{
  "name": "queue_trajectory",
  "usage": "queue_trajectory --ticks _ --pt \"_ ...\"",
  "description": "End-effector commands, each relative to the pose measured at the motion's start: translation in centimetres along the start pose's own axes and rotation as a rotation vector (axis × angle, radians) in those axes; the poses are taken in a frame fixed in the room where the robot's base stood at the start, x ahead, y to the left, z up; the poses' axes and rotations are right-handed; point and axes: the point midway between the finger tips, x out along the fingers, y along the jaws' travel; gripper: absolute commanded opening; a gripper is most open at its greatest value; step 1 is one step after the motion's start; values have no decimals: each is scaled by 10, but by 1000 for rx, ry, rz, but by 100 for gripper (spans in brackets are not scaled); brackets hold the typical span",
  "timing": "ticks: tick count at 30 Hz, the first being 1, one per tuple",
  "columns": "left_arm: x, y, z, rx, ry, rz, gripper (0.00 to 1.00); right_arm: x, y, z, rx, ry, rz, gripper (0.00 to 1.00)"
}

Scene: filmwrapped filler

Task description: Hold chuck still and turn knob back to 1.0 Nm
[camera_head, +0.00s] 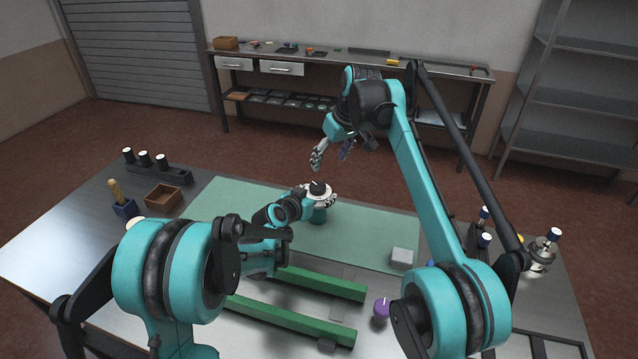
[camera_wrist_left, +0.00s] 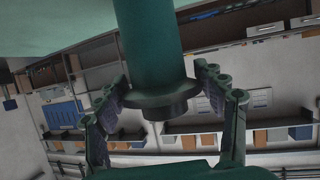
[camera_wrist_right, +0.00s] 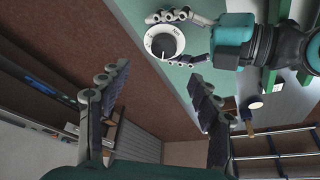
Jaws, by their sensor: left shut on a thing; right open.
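The chuck, a dark green cylinder (camera_wrist_left: 150,40) with a wider collar, stands upright on the green mat in the head view (camera_head: 318,216). On its top sits a round white dial with a black knob (camera_wrist_right: 164,45), also visible in the head view (camera_head: 318,187). The dial marks are too small to read surely. My left gripper (camera_head: 322,199) is shut on the chuck, with its fingers on either side, as the left wrist view (camera_wrist_left: 163,92) shows. My right gripper (camera_head: 331,158) is open and empty, above and behind the knob, apart from it. Its spread fingers show in the right wrist view (camera_wrist_right: 160,95).
The green mat (camera_head: 375,235) is mostly clear around the chuck. A light grey block (camera_head: 401,258), green rails (camera_head: 320,284) and a purple knob (camera_head: 381,309) lie nearer. A wooden box (camera_head: 163,197) and black-stand parts (camera_head: 160,170) are at left. Metal fittings (camera_head: 541,251) stand right.

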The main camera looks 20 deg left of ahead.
Motion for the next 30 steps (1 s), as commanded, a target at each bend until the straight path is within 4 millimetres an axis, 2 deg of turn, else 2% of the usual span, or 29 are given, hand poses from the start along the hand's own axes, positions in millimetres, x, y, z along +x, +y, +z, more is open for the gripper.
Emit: queue_trajectory --ticks 4,8,21,25,30 --pt "0 0 0 0 -1 0 30 0 -8 2 34 7 13 63" --pt "0 0 0 0 0 0 30 10 -10 2 40 9 15 63" --pt "0 0 0 0 0 0 30 95 -8 2 40 9 14 63" --pt "0 0 0 0 -1 0 30 110 -8 2 39 9 14 63" --pt "0 0 0 0 -1 0 30 118 -8 2 39 9 14 63"
